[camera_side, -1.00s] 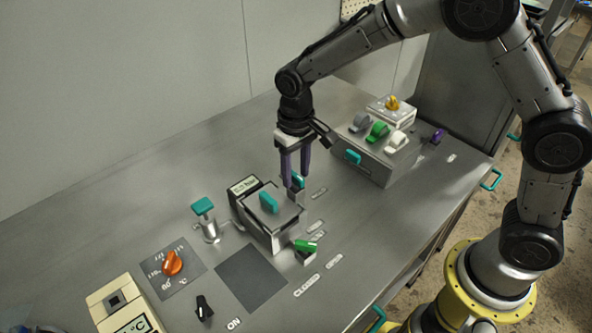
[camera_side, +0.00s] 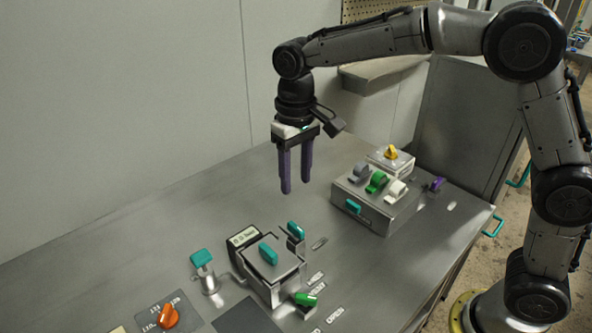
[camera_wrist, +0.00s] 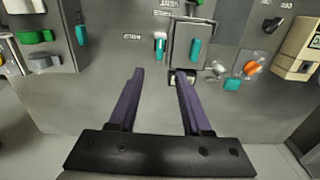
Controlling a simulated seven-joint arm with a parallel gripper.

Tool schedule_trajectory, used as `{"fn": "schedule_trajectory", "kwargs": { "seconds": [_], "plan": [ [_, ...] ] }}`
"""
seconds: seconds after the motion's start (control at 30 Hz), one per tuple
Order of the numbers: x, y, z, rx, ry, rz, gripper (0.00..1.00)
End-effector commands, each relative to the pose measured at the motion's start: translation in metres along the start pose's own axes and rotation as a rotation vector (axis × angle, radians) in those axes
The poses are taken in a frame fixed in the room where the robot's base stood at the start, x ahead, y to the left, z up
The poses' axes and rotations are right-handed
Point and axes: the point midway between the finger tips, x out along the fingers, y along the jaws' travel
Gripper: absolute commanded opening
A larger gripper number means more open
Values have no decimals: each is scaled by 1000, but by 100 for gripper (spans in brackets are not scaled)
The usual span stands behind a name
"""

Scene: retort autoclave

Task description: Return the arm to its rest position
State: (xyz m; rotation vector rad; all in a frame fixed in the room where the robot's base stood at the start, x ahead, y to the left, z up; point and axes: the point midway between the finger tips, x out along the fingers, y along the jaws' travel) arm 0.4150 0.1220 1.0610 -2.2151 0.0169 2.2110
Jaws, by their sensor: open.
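My gripper (camera_side: 294,190) hangs in the air above the steel bench (camera_side: 130,235), fingers pointing down, open and empty. In the wrist view my gripper (camera_wrist: 160,72) shows two purple fingers apart with only bare bench between them. In the side view it is above and behind the small retort box (camera_side: 275,266) with its teal lid handle (camera_side: 268,254). A teal-handled lever (camera_side: 296,231) stands beside that box, below my fingertips and clear of them.
A box with grey, green and white knobs (camera_side: 376,182) stands to the right, with a yellow knob (camera_side: 391,152) behind it. A teal-topped valve (camera_side: 202,258), an orange dial (camera_side: 167,316) and a green lever (camera_side: 305,298) are toward the front. The back left bench is clear.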

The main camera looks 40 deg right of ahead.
Motion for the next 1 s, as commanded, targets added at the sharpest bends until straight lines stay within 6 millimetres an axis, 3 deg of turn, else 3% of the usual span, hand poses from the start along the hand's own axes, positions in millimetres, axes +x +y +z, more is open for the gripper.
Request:
{"fn": "schedule_trajectory", "kwargs": {
  "seconds": [0.5,0.63,0.8,1.0],
  "plan": [
    [-11,3,0,7,3,-1,49],
    [-40,15,2,33,64,-19,49],
    [-87,51,42,91,165,-42,49],
    [-113,89,112,123,290,-56,49]
  ]
}}
